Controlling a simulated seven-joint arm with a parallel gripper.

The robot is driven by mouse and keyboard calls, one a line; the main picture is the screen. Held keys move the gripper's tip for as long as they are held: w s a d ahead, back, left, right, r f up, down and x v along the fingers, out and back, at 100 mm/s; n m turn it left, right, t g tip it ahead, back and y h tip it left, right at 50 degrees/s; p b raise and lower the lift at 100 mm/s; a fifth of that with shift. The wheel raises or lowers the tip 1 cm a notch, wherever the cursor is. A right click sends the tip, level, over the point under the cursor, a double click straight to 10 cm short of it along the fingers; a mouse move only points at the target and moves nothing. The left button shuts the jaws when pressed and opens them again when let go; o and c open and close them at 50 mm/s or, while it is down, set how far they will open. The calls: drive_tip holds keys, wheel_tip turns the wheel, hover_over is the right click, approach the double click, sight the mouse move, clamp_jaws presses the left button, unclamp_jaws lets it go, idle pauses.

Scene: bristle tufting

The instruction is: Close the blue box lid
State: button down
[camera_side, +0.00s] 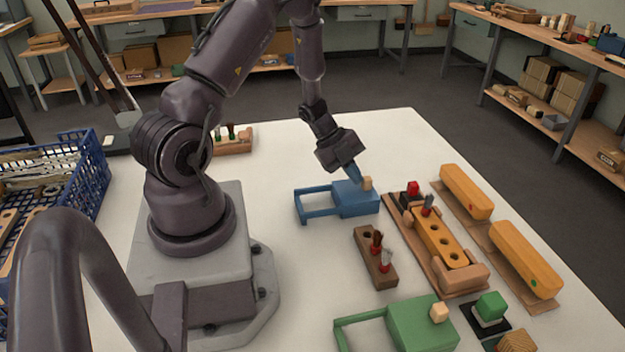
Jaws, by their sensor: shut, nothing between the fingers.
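The blue box (357,205) sits on the white table, with a thin open blue frame (318,213) reaching out from its left side. Its flat blue lid (346,191) lies over the box part and bears a small tan knob (367,183). My gripper (355,175) points down at the lid, its shut fingertips just left of the knob. Nothing shows between the fingers. I cannot tell whether the fingertips touch the knob or the lid, and the lid's far edge is partly hidden by the gripper.
A green box (415,325) with a similar frame and knob stands at the front. A dark wooden holder (375,258) and a wooden tray (440,245) with an orange block lie right of centre. Two orange brush bodies (525,260) lie farther right.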

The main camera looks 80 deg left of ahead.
drive_tip(key=shift+w+d, duration=0.1)
drive_tip(key=shift+w, duration=0.15)
